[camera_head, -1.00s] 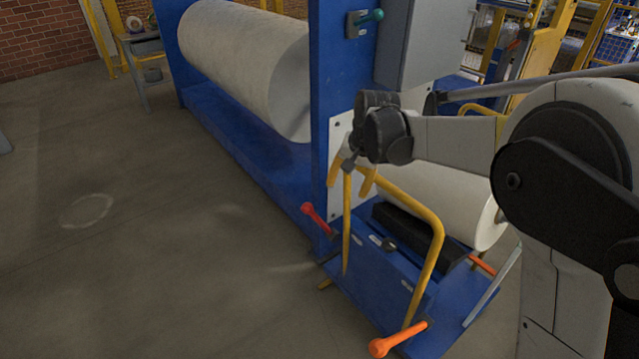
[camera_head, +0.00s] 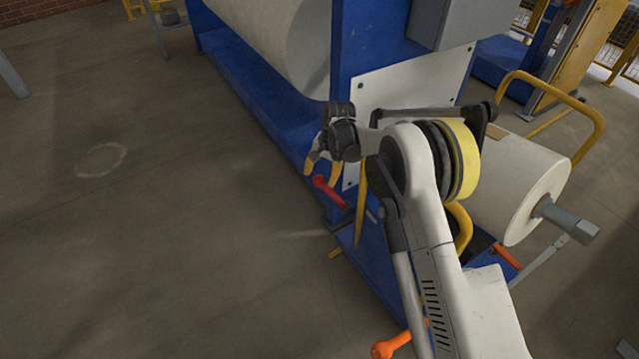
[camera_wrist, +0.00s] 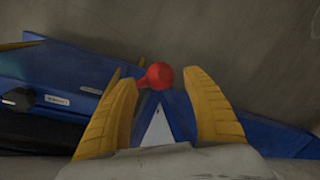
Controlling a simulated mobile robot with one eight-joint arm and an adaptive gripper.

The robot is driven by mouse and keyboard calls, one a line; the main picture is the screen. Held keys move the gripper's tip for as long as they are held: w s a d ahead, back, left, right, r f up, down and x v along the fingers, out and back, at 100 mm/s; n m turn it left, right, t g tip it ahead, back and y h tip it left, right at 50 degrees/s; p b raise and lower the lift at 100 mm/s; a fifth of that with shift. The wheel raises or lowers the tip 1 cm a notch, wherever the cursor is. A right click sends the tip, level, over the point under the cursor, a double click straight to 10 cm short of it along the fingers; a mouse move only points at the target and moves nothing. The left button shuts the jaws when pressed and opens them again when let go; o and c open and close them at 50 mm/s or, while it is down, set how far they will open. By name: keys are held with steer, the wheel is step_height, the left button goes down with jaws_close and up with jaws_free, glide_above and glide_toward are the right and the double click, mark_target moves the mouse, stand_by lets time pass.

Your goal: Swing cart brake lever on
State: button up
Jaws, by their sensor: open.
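A red-knobbed lever (camera_head: 326,187) sticks out from the corner of the blue cart (camera_head: 372,262) in the head view. My gripper (camera_head: 323,170), with yellow fingers, is open just above this lever, pointing down. In the wrist view the red knob (camera_wrist: 160,76) shows between the spread fingertips of my gripper (camera_wrist: 157,84), nearer the left finger. Contact cannot be told. An orange-handled lever (camera_head: 392,345) is at the cart's near end, partly behind my arm. Another orange handle (camera_head: 508,256) is on the right side. My arm hides much of the cart.
A white roll (camera_head: 520,185) with a grey shaft end lies over the cart. The blue machine frame (camera_head: 365,50) with a large roll (camera_head: 265,35) stands behind. A yellow rail (camera_head: 590,120) curves at the right. Floor to the left (camera_head: 150,240) is clear.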

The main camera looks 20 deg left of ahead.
steer(key=shift+w+a+f+b, duration=0.1)
steer(key=shift+a+f+b, duration=0.1)
steer(key=shift+f, duration=0.5)
steer(key=shift+a+f+b, duration=0.1)
steer(key=shift+f+b, duration=0.05)
steer(key=shift+f, duration=0.55)
